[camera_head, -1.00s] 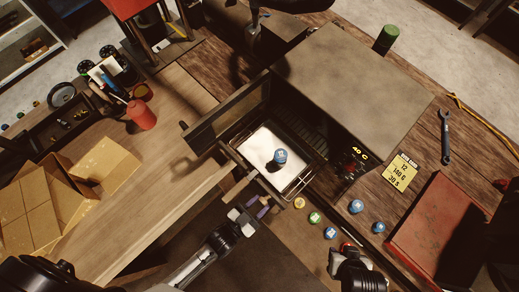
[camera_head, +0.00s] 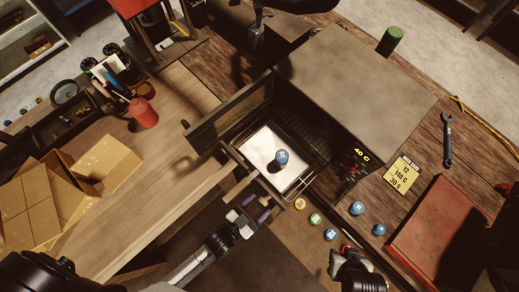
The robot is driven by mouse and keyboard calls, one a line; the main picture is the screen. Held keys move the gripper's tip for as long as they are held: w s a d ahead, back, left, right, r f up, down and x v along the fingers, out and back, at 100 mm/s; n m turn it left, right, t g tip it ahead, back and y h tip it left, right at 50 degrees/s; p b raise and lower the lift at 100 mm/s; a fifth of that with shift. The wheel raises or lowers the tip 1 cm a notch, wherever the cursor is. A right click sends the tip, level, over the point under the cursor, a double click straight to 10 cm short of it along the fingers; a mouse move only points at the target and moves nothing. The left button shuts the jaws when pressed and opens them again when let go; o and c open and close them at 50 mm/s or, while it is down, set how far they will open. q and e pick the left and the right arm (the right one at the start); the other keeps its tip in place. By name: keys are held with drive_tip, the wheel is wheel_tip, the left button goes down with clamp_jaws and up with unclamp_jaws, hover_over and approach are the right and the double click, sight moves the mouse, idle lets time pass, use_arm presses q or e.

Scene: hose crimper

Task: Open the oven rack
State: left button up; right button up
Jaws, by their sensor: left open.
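The oven (camera_head: 365,75) is a grey-brown box on the wooden bench, with its dark door (camera_head: 228,112) swung open to the left. The oven rack (camera_head: 296,190), a wire frame, sticks partly out of the opening. It bears a white sheet (camera_head: 262,147) with a blue-topped cap or jar (camera_head: 281,157) on it. A bar-like handle (camera_head: 241,187) shows at the rack's front left. My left gripper (camera_head: 257,207) is open and empty, just in front of the rack's front edge; I cannot tell whether it touches. My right gripper (camera_head: 347,257) is at the bottom right, its jaws unclear.
Several small coloured caps (camera_head: 316,219) lie in front of the oven. A yellow note (camera_head: 400,175), a red box (camera_head: 432,220) and a wrench (camera_head: 448,140) are to the right. A cardboard box (camera_head: 45,205) and a red bottle (camera_head: 143,113) stand left. The wood between is clear.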

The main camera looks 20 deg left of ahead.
use_arm(q)
drive_tip(key=b+v, duration=0.2)
drive_tip(key=v, duration=1.1)
idle(0.4)
